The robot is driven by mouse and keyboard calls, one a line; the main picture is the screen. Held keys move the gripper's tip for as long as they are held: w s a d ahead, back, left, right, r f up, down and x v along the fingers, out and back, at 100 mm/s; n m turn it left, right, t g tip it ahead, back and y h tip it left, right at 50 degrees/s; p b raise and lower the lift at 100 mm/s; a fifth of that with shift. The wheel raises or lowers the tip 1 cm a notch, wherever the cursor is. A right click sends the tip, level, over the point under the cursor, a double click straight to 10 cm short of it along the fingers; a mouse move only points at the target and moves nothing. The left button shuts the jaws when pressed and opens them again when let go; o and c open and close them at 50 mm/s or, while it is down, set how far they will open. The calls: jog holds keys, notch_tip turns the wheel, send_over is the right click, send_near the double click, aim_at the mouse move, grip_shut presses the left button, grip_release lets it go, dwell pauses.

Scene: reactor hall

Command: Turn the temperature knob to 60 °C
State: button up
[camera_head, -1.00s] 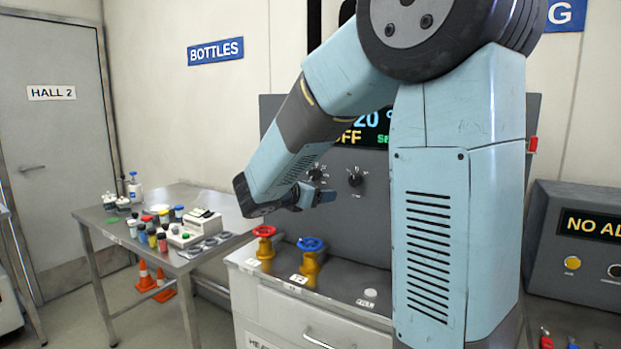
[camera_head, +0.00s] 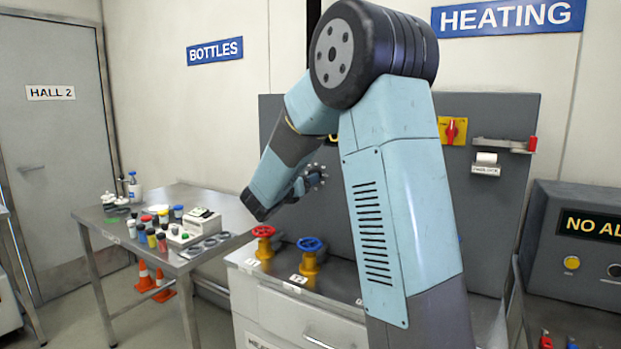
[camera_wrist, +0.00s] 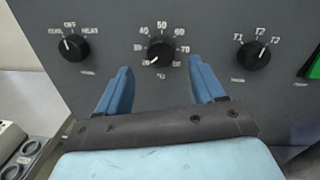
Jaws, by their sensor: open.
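The temperature knob (camera_wrist: 160,53) is a round black dial in the middle of the wrist view, on a dark grey panel. Numbers ring it, with 50 at the top, 60 at upper right and 70 at right. Its white pointer mark seems to point to the lower left, at the low end of the scale. My gripper (camera_wrist: 160,65) is open, its two blue fingers reaching toward the panel, one on each side below the knob. No contact with the knob shows. In the head view my gripper (camera_head: 298,187) is near the panel, partly hidden by my arm.
A mode knob (camera_wrist: 74,47) is left of the temperature knob, and a T1-T2-T3 selector (camera_wrist: 253,54) is right. A green switch (camera_wrist: 314,63) is at the far right. Red (camera_head: 264,241) and blue (camera_head: 309,256) valves stand below the panel. My arm hides the panel's display.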

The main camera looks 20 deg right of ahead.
jog(key=shift+x, duration=2.75)
jog(key=c, duration=1.1)
jog(key=shift+o, duration=0.2)
jog(key=shift+m, duration=0.3)
